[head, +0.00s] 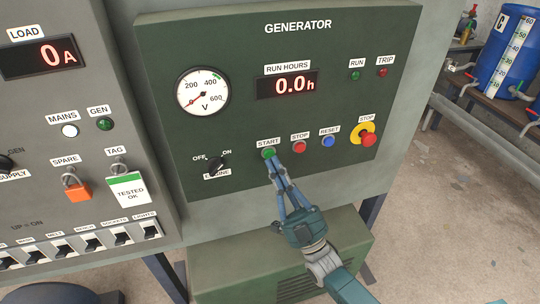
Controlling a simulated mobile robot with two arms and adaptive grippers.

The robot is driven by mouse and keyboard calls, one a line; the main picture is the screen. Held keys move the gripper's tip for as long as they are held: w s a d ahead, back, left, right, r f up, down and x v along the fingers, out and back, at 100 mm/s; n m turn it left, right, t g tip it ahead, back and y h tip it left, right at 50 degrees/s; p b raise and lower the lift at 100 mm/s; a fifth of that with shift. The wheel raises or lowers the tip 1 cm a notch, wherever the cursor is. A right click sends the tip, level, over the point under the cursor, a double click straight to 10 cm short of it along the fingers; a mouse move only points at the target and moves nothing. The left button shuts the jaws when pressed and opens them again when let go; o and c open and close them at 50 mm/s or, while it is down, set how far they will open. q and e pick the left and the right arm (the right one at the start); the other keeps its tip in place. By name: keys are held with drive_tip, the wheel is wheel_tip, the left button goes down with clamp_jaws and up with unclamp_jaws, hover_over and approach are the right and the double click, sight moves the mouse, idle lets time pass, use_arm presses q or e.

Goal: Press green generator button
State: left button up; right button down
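The green START button (268,153) sits in the lower middle of the dark green generator panel (240,135), under a white START label. My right gripper (272,162) reaches up from the lower right. Its two blue fingers come together at the tips, just at the lower edge of the button. It holds nothing that I can see. Whether the tips touch the button or stop just short, I cannot tell. The button's lower edge is partly covered by the fingertips. My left gripper is not in view.
Right of START are a red STOP button (299,146), a blue RESET button (328,141) and a red emergency stop (367,139) on yellow. An ENGINE switch (215,166) is on the left. The run hours display (288,85) reads 0.0. A grey panel (60,120) stands left.

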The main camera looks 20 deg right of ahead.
drive_tip(key=shift+w, duration=0.6)
idle(0.6)
drive_tip(key=shift+s, duration=0.9)
drive_tip(key=s+p, duration=0.2)
drive_tip(key=s, duration=0.3)
drive_tip(key=shift+d, duration=0.1)
idle(0.8)
